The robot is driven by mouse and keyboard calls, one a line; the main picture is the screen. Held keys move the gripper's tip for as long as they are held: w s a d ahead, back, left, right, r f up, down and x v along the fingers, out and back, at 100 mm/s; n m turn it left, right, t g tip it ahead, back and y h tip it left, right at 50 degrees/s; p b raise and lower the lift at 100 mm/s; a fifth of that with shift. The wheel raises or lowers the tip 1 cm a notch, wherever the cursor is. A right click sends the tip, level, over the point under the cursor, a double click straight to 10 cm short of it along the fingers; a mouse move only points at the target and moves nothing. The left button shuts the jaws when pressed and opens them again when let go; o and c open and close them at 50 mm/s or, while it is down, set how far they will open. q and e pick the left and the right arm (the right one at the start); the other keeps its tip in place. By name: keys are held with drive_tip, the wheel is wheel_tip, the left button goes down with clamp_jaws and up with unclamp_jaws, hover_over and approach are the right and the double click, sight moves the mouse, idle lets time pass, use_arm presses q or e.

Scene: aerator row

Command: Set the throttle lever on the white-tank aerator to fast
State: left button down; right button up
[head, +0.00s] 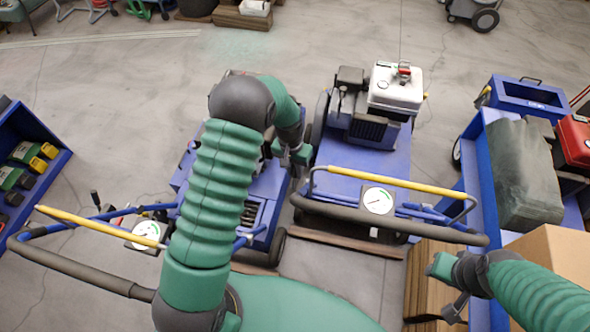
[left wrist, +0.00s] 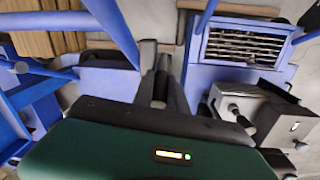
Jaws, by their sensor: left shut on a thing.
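The white-tank aerator stands right of centre in the head view, with its white tank (head: 395,88) at the far end of a blue deck and a dial (head: 378,201) by its handle. My left gripper (head: 293,158) is low at the deck's left edge, between this aerator and the one beside it. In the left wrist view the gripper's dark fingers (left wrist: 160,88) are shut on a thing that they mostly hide. I cannot make out the throttle lever or its setting. My right gripper (head: 445,283) is by the aerator's near right side; its jaw gap is unclear.
A second blue aerator (head: 262,205) stands close on the left, partly behind my left arm. The yellow-and-black handle (head: 390,179) crosses in front. A blue cart (head: 478,190) with a grey-green load is at right, a blue shelf (head: 50,150) at left. Open floor lies beyond.

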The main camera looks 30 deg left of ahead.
use_arm(q)
drive_tip(key=shift+s+r+t, duration=0.15)
drive_tip(key=shift+s+t, duration=0.1)
drive_tip(key=shift+t, duration=0.25)
drive_tip(key=shift+s+d+t+y, duration=0.15)
drive_tip(key=shift+s+t+y, duration=0.15)
drive_tip(key=shift+t, duration=0.4)
drive_tip(key=shift+s, duration=0.1)
drive_tip(key=c, duration=1.3)
unclamp_jaws()
drive_tip(key=p+v, duration=0.1)
drive_tip(key=v, duration=1)
drive_tip(key=p+v, duration=0.1)
drive_tip(key=v, duration=0.4)
drive_tip(key=shift+s+d+r+p, duration=0.1)
drive_tip(key=shift+s+r+p, duration=0.2)
drive_tip(key=shift+s+r, duration=0.05)
